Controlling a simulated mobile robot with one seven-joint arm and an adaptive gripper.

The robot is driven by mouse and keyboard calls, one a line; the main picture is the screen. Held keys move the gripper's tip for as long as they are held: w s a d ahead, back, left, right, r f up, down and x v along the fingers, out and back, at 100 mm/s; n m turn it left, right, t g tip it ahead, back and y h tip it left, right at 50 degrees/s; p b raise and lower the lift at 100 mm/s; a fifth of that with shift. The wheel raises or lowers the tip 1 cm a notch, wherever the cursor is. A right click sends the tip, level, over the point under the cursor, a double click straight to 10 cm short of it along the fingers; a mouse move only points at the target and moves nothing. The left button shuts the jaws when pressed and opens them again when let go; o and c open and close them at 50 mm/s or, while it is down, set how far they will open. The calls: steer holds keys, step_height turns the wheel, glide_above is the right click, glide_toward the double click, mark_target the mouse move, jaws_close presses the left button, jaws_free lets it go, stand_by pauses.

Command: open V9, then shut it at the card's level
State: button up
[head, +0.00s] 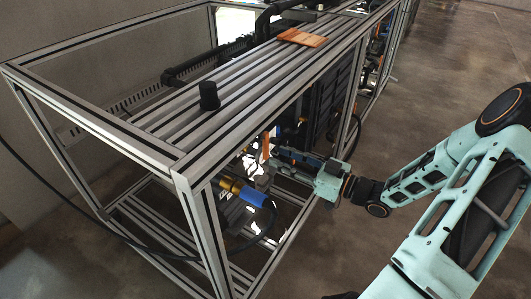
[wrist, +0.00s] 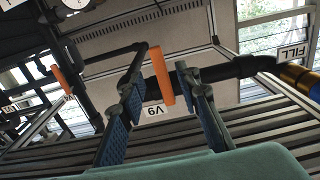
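The V9 label (wrist: 153,110) shows upside down in the wrist view, beside an orange lever handle (wrist: 160,76) on a dark pipe. The handle stands roughly crosswise to the pipe. My gripper (wrist: 162,62) is open, with one finger on each side of the handle and a visible gap to each. In the head view my gripper (head: 272,157) reaches into the frame's open side, close to an orange handle (head: 266,145). I cannot make out a card with a level on it.
A second orange handle (wrist: 68,82) and a dial gauge (wrist: 75,3) are at the left. A FILL label (wrist: 292,52) is at the right. The aluminium frame (head: 190,180) surrounds the pipework, with a blue cylinder (head: 252,197) below my gripper. An orange plate (head: 302,38) lies on top.

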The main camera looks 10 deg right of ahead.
mark_target(268, 152)
steer(key=shift+b+x, duration=0.3)
steer(key=shift+x, duration=2.55)
jaws_close()
